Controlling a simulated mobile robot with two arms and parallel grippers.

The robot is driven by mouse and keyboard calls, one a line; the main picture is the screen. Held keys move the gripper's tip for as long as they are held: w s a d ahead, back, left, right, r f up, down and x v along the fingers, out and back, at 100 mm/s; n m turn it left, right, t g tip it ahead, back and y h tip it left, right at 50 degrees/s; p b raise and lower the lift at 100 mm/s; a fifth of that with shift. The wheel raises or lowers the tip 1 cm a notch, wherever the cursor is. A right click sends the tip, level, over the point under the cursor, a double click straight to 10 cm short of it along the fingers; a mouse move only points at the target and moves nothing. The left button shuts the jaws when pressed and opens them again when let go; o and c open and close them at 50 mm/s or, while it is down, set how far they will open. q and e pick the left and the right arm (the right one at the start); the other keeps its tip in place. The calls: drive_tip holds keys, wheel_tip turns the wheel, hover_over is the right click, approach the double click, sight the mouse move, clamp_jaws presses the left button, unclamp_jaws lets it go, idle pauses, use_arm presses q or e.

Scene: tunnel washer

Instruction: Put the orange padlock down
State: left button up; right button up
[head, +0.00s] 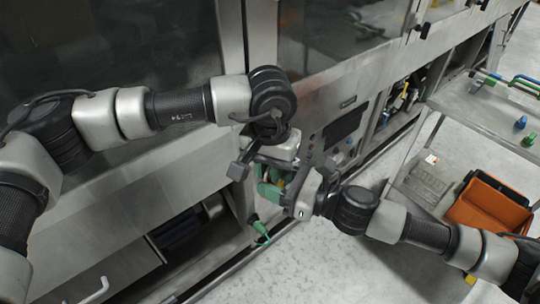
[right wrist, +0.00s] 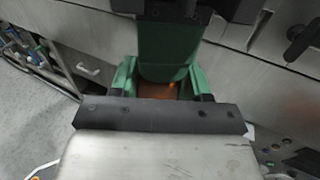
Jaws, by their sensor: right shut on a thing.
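My right gripper (head: 276,186) comes in from the right, in front of the machine, and its green fingers are shut on the orange padlock. In the right wrist view a small orange-brown patch of the padlock (right wrist: 158,90) shows between the green fingers; most of it is hidden. A broad green part (right wrist: 168,45) stands right in front of the padlock there; I cannot tell whether they touch. My left gripper (head: 268,165) is close above the right one in the head view. Its fingers are partly hidden, so its opening is unclear.
The steel washer front with a dark control panel (head: 344,128) stands close behind the grippers. A green handle (head: 261,232) is low on the machine. At right a cart (head: 470,105) carries small coloured items, with an orange bin (head: 487,212) below. The grey floor in front is clear.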

use_arm(q)
clamp_jaws()
use_arm(e)
drive_tip(key=o, duration=1.1)
